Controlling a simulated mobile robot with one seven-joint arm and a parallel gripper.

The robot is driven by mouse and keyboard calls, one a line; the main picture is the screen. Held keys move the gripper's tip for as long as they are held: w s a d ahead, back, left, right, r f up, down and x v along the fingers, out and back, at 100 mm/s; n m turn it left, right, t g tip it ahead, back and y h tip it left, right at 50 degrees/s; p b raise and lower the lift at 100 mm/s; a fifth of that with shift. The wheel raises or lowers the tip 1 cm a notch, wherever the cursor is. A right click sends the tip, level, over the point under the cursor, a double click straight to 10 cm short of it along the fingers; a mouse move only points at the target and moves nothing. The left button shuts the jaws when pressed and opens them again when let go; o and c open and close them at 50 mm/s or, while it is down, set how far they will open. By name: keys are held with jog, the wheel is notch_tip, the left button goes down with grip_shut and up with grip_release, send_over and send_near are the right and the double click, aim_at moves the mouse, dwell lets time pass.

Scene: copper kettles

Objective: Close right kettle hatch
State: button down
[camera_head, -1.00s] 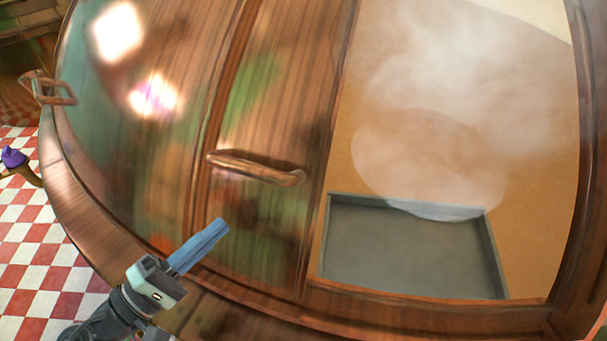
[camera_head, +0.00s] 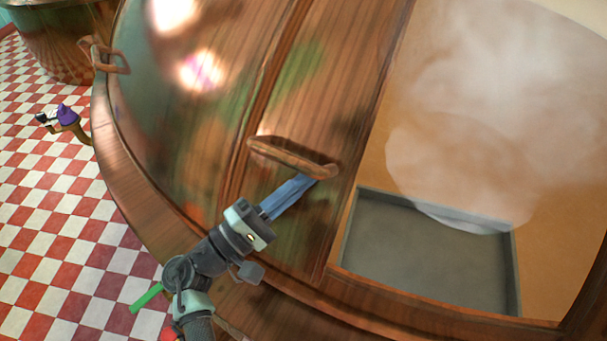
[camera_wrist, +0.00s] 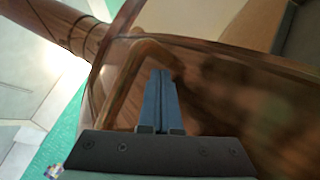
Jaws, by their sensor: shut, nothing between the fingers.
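The copper kettle's sliding hatch panel (camera_head: 345,85) stands left of a wide opening (camera_head: 450,130), so the hatch is open. A horizontal bar handle (camera_head: 290,157) is fixed on the panel. My gripper (camera_head: 305,183) is shut and empty, its blue fingers just below the right end of the handle in the head view. In the wrist view the handle (camera_wrist: 125,75) shows to the left of my shut fingers (camera_wrist: 160,75). I cannot tell whether the fingers touch the handle.
Steam (camera_head: 460,160) fills the opening above a grey tray-like recess (camera_head: 430,250). Another handle (camera_head: 103,55) is at far left. A purple-topped object (camera_head: 67,116) stands over the open checkered floor (camera_head: 50,215).

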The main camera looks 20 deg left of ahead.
jog(key=shift+w+d+r, duration=0.1)
jog(key=shift+d, duration=0.2)
